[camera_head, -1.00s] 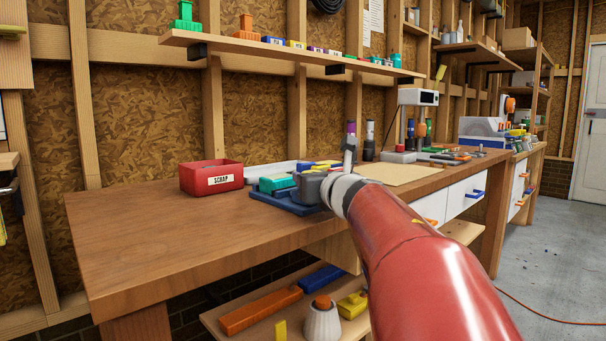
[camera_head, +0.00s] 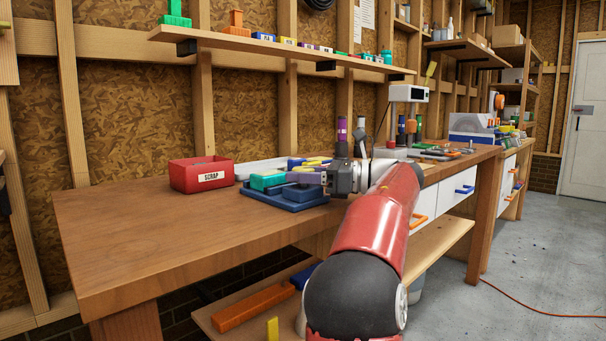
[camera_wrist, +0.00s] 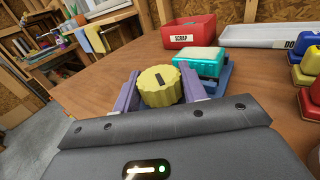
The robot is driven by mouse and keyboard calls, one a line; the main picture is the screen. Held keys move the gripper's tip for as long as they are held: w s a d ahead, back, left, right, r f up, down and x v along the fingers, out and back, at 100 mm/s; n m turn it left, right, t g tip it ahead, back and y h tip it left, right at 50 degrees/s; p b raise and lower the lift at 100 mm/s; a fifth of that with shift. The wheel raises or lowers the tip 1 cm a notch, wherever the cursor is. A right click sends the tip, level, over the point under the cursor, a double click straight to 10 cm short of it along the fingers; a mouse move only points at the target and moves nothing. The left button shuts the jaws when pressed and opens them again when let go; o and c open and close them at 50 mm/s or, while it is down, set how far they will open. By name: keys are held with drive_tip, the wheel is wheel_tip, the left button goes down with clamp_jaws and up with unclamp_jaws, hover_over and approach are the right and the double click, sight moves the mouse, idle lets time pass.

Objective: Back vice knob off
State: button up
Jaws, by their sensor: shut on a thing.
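In the wrist view a round, ribbed yellow knob (camera_wrist: 158,87) with a dark slot in its face sits between the two purple fingers of my gripper (camera_wrist: 161,92). The fingers are shut on its sides. Just beyond it is a teal block with a pale top (camera_wrist: 197,62), on a blue base (camera_wrist: 222,80). Whether the knob is still joined to the block is hidden. In the head view my gripper (camera_head: 326,179) is at the right side of the teal block (camera_head: 267,181) and the blue base (camera_head: 283,201), low over the bench. The knob cannot be made out there.
A red SCRAP bin (camera_head: 204,175) stands left of the blue base on the wooden bench (camera_head: 150,220). Behind is a white tray (camera_wrist: 262,37) with yellow, blue and red pieces at its right. Upright purple-topped tools (camera_head: 341,130) stand behind my wrist. The bench's left part is clear.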

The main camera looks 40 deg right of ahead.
drive_tip(key=n+g+y, duration=0.3)
drive_tip(key=shift+r+g+y, duration=0.1)
drive_tip(key=shift+g+y, duration=0.2)
drive_tip(key=shift+d+r+n+g+y+p, duration=0.1)
drive_tip(key=shift+n+g+y+p, duration=0.6)
drive_tip(key=shift+n+g, duration=0.4)
drive_tip(key=n+g+y+p, duration=0.1)
drive_tip(key=g+p, duration=0.1)
drive_tip(key=g, duration=0.1)
drive_tip(key=shift+n+p, duration=0.3)
drive_tip(key=shift+n, duration=0.1)
drive_tip(key=shift+f+n+g+y+p, duration=0.2)
drive_tip(key=shift+n+g+y+p, duration=0.15)
drive_tip(key=shift+g+p, duration=0.4)
drive_tip(key=o, duration=1)
drive_tip(key=shift+a, duration=0.2)
